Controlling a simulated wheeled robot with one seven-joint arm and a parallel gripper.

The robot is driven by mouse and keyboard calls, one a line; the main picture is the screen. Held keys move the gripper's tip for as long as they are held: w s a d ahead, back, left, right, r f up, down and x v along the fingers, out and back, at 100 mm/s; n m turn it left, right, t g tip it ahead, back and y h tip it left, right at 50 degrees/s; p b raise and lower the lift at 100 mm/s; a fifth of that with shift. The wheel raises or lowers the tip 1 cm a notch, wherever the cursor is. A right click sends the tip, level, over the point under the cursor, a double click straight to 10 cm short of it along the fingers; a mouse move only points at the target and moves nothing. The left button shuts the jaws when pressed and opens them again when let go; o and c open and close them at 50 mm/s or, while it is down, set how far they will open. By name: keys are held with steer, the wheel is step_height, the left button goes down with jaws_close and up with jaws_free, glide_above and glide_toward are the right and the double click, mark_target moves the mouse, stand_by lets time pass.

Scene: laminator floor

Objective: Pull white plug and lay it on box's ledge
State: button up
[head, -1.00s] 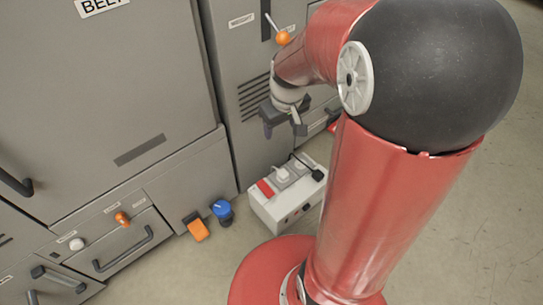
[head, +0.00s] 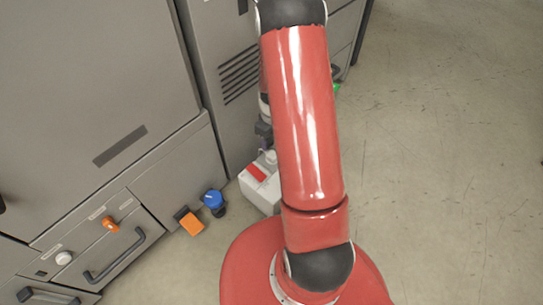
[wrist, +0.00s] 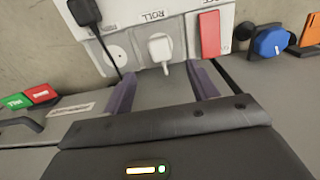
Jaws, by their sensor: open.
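The white plug (wrist: 160,48) sits in a socket on the top of the white box, under a "ROLL" label, in the wrist view. The white box (head: 258,188) stands on the floor in the head view, its right part hidden behind my red arm. My gripper (wrist: 160,71) is open and empty. Its two purple fingers point toward the plug and lie to either side of its line, with the plug just beyond the tips. In the head view, the gripper (head: 264,132) is mostly hidden by my arm, close above the box. I cannot make out the ledge.
A black plug (wrist: 85,12) with a cord and a red switch (wrist: 209,34) flank the white plug. A blue knob (head: 213,199) and an orange pedal (head: 190,222) are left of the box. Grey cabinets stand behind; open floor lies right.

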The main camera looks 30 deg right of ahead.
mark_target(272, 154)
steer(key=shift+f, duration=0.1)
step_height(272, 154, down, 9)
steer(key=b, duration=0.6)
steer(key=shift+b, duration=0.3)
stand_by(0.9)
jaws_close()
steer(key=shift+r, duration=0.25)
steer(key=shift+r+p, duration=2.05)
steer(key=shift+r, duration=0.85)
